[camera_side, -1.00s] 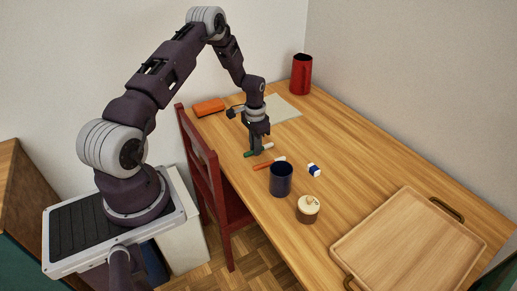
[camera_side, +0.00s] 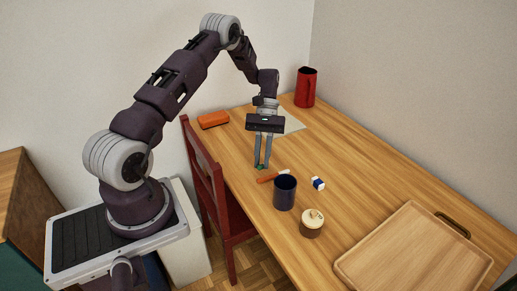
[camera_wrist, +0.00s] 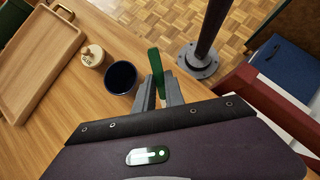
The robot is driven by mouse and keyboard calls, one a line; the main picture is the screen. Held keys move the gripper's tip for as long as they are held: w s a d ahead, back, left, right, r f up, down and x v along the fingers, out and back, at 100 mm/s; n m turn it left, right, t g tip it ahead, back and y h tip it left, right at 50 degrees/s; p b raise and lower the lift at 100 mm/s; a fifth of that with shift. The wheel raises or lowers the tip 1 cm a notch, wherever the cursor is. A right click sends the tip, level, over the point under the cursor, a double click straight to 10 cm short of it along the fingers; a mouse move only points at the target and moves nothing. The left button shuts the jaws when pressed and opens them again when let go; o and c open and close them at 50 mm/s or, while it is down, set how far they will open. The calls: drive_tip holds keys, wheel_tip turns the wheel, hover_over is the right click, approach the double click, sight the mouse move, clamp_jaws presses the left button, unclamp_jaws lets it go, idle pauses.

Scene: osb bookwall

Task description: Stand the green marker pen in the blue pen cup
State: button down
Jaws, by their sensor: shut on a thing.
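The green marker pen (camera_wrist: 154,60) is held between the fingertips of my gripper (camera_side: 262,163), which is shut on it. In the wrist view its green end points away from my gripper (camera_wrist: 159,82). In the side view only a bit of green (camera_side: 262,167) shows at the fingertips. I cannot tell exactly how high it is above the table. The dark blue pen cup (camera_side: 285,193) stands upright, nearer the side camera and a little right of my gripper. Its open mouth (camera_wrist: 121,76) shows in the wrist view, left of the pen and apart from it.
An orange-red pen (camera_side: 272,177) with a white end lies between my gripper and the cup. A blue-and-white eraser (camera_side: 318,183), a lidded pot (camera_side: 312,223) and a wooden tray (camera_side: 399,277) are near the cup. A red jug (camera_side: 305,87) and orange case (camera_side: 213,119) stand farther back.

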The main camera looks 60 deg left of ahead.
drive_tip(key=w+d+r+n+t+h, duration=0.1)
drive_tip(key=d+r+n+t+h, duration=0.1)
drive_tip(key=r+n+t+h, duration=0.3)
drive_tip(key=w+d+r+n+t+h, duration=0.2)
drive_tip(key=r+n+h, duration=0.2)
drive_tip(key=r+h, duration=0.25)
wheel_tip(320, 180, down, 12)
idle(0.3)
drive_tip(key=shift+r, duration=0.1)
drive_tip(key=c, duration=1.3)
unclamp_jaws()
drive_tip(key=shift+c, duration=0.2)
drive_tip(key=shift+a, duration=0.1)
drive_tip(key=a, duration=0.6)
drive_tip(key=shift+s+a, duration=0.35)
drive_tip(key=shift+a, duration=0.05)
